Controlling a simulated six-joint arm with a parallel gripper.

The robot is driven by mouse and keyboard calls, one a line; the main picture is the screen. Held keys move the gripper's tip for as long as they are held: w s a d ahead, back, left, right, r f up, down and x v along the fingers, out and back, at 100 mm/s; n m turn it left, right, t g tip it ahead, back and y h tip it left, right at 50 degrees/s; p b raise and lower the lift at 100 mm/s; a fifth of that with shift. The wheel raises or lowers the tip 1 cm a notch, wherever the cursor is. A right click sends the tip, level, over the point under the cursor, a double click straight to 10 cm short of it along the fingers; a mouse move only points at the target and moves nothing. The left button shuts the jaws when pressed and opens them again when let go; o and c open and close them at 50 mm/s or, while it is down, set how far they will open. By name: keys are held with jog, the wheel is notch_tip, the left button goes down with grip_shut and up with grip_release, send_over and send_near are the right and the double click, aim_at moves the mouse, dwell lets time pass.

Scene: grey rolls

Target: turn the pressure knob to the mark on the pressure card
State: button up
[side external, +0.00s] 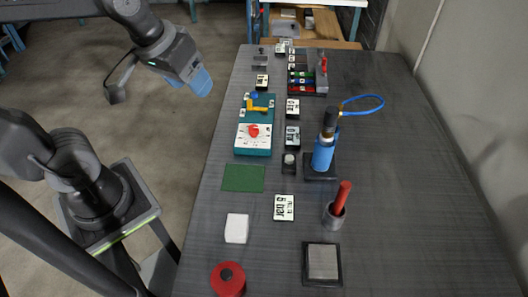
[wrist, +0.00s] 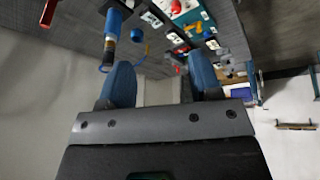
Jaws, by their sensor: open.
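The red pressure knob (side external: 253,131) sits on a white dial plate on the front part of a teal box (side external: 254,151). The knob's pointing direction is too small to tell. A yellow lever (side external: 259,107) is on the box behind the knob. A white pressure card (side external: 284,208) reading "6 bar" lies on the table, nearer the camera and right of the box. My gripper (side external: 202,83) is open and empty, up in the air left of the table, apart from the knob. Its two blue fingers (wrist: 162,85) show in the wrist view, with the teal box (wrist: 188,14) beyond them.
A blue cylinder (side external: 323,153) with a hose stands right of the box. A green mat (side external: 243,178), a white block (side external: 237,228), a red roll (side external: 228,279) and a red-handled tool in a cup (side external: 334,215) are nearer. Several cards line the middle. The table's right side is clear.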

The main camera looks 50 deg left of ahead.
jog(key=w+a+f+n+g, duration=0.1)
jog(key=w+f+n, duration=0.1)
jog(key=w+n, duration=0.3)
jog(key=w+a+f+n+g, duration=0.2)
jog(key=w+n, duration=0.2)
jog(key=w, duration=0.2)
jog(key=n+g, duration=0.2)
jog(key=n, duration=0.6)
send_over(253, 127)
notch_tip(253, 127, down, 9)
notch_tip(253, 127, down, 14)
jog(key=shift+r, duration=0.2)
jog(key=c, duration=0.9)
